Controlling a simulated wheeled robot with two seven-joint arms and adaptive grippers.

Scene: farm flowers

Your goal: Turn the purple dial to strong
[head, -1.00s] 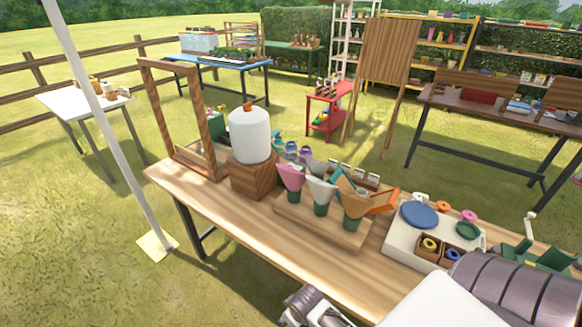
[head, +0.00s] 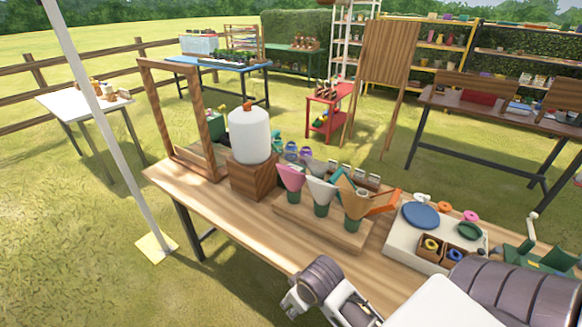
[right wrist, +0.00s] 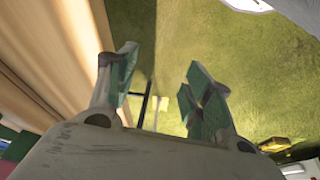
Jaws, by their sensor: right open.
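I cannot make out a purple dial for certain. Small purple-topped things (head: 305,153) stand behind the row of cones on the wooden table (head: 235,225), too small to tell what they are. My right arm reaches in from the lower right of the head view, and its wrist end is over the table's front edge. In the right wrist view my right gripper (right wrist: 160,78) is open, with nothing between its green-padded fingers. Grass shows beyond them, and the wooden surface is to the left. My left gripper is not in view.
A white jug (head: 249,135) on a wooden block and an upright wooden frame (head: 155,105) stand at the table's left. Pink, white and tan cones stand in a wooden rack (head: 290,215). A white board (head: 405,240) with a blue disc (head: 420,215) is at the right. The table's front left is clear.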

